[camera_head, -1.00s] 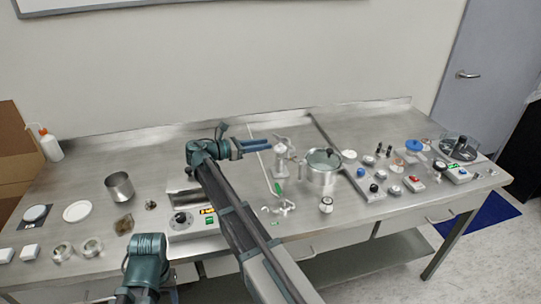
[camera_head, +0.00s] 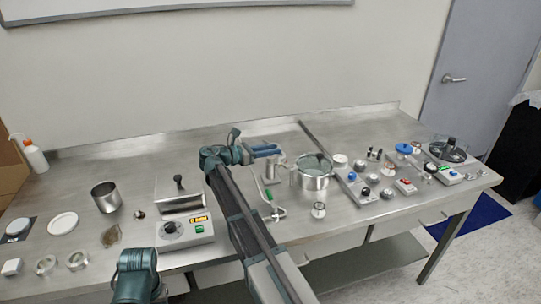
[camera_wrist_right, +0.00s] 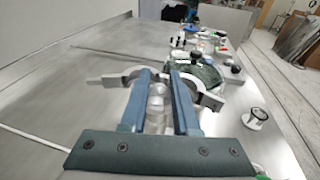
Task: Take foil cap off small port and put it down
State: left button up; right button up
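The steel pot (camera_head: 316,181) with a dark green lid stands right of centre on the bench. In the right wrist view its green top (camera_wrist_right: 207,76) lies just beyond my fingers. A silvery post (camera_head: 281,167) stands left of it. My right gripper (camera_head: 270,150) points right, above and beside the post. In the right wrist view my right gripper (camera_wrist_right: 162,76) has its two blue fingers apart, with a pale silvery post (camera_wrist_right: 156,106) showing between them; I cannot tell whether they touch it. I cannot make out the foil cap or small port. My left gripper is out of view.
A control box (camera_head: 185,231) with dial and display sits left of my right arm. A steel cup (camera_head: 106,197) and white dish (camera_head: 63,223) lie farther left. Several small parts crowd the right side, including a blue-topped one (camera_head: 404,148). The back strip is clear.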

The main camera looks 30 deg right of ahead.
grip_shut()
jog(key=shift+r, duration=0.15)
jog(key=shift+a+r+p, duration=0.1)
jog(key=shift+r+p, duration=0.45)
jog(key=shift+p, duration=0.2)
notch_tip(320, 180, up, 3)
jog(key=p, duration=0.3)
jog(key=s+a, duration=0.8)
jog(key=s, duration=0.5)
jog(key=shift+s+r, duration=0.3)
jog(key=shift+s, duration=0.1)
jog(key=shift+r+p, duration=0.2)
jog(key=shift+p, duration=0.25)
jog(key=shift+r+p, duration=1.3)
